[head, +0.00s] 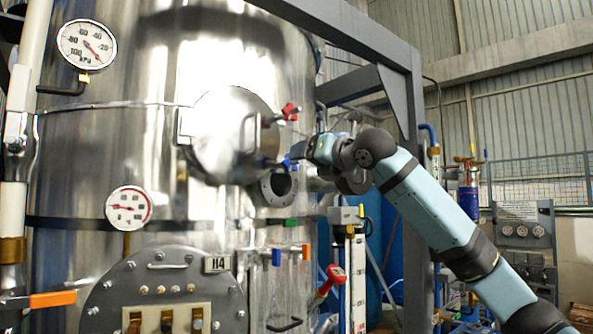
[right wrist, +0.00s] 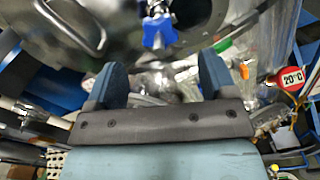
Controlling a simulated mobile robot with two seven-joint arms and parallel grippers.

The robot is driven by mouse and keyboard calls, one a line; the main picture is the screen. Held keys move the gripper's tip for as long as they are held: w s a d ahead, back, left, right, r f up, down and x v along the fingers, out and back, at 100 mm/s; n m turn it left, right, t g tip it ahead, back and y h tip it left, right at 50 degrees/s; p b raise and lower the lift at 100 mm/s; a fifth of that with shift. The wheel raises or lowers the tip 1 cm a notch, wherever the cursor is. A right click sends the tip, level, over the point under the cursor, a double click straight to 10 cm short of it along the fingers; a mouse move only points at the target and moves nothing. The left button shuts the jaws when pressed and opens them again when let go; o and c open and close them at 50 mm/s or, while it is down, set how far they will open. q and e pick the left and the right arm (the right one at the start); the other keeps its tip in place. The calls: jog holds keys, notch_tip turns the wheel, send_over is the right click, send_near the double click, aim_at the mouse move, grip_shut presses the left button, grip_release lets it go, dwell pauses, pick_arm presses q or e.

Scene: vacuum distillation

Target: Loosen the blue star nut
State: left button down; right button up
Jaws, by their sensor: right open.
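The blue star nut (right wrist: 159,32) shows in the right wrist view just ahead of my right gripper (right wrist: 162,76), roughly centred between its two blue fingers. The fingers are apart with nothing clamped between them. In the head view, the blue star nut (head: 287,160) is a small blue shape at the lower right edge of the round steel hatch (head: 222,140). My right gripper (head: 304,152) reaches it from the right, and I cannot tell from this view whether they touch. My left gripper is not in view.
A red star nut (head: 290,111) sits above, at the hatch's upper right. An open round port (head: 276,187) lies just below the blue nut. A grey steel frame (head: 415,120) stands behind my right arm.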

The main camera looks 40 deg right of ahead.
jog(key=s+b, duration=0.1)
jog(key=s, duration=0.6)
jog(key=shift+d, duration=0.25)
